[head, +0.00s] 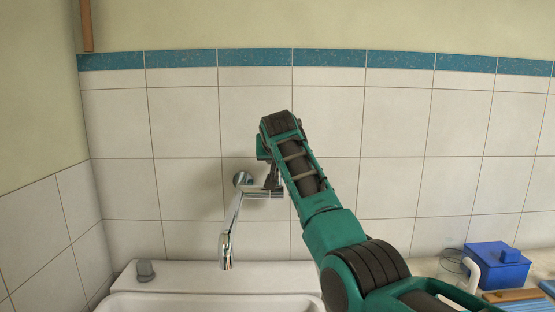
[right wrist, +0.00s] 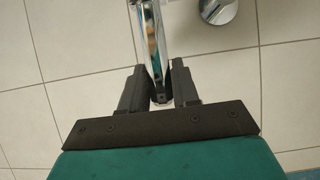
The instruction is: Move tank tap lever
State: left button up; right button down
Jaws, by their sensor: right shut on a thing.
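A chrome tap (head: 232,222) is fixed to the tiled wall, its long spout slanting down over the white basin (head: 200,300). My right gripper (head: 272,183) is at the right end of the tap body, its arm coming in from the lower right. In the right wrist view its dark fingers (right wrist: 157,90) are shut on the slim chrome tap lever (right wrist: 150,40), which runs between them. The wrist and fingers hide most of the lever in the head view. A round chrome wall fitting (right wrist: 218,10) shows beside it. My left gripper is not in view.
A small grey object (head: 145,270) stands on the basin's back ledge at the left. A blue box (head: 497,266) and other clutter sit at the lower right. The wall is close behind the tap. The space left of the spout is clear.

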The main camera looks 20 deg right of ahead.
jog(key=shift+w, duration=0.1)
dwell(0.5)
jog(key=c, duration=0.9)
grip_release()
jog(key=shift+s+a+r, duration=0.15)
jog(key=shift+s+r, duration=0.1)
jog(key=shift+s, duration=0.2)
jog(key=b+v, duration=0.2)
jog(key=v, duration=0.9)
jog(key=shift+s+r, duration=0.2)
jog(key=shift+r, duration=0.2)
